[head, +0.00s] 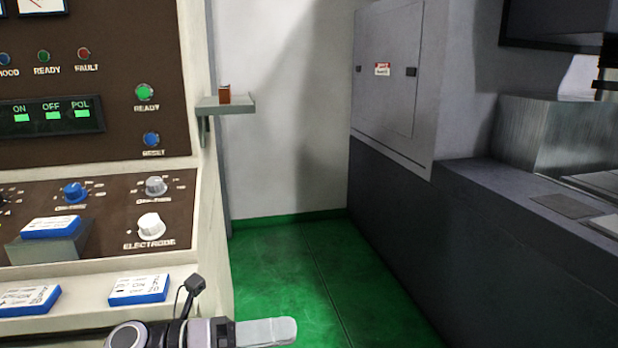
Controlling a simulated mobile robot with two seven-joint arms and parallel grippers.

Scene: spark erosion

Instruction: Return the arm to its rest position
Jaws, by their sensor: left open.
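My left gripper (272,332) is at the bottom of the head view, with its arm coming in from the left. It points right, in front of the lower right corner of the control cabinet (212,215) and over the green floor. I see a pale finger seen edge-on and nothing held in it; the jaws are open. A thin dark stalk with a small head rises beside the wrist. My right gripper is out of view.
Blue-and-white boxes lie on the cabinet's ledge (75,296), close to my left arm. A small wall shelf (238,107) holds a brown jar (225,94). A dark machine (520,235) fills the right side. The green floor (300,270) between is clear.

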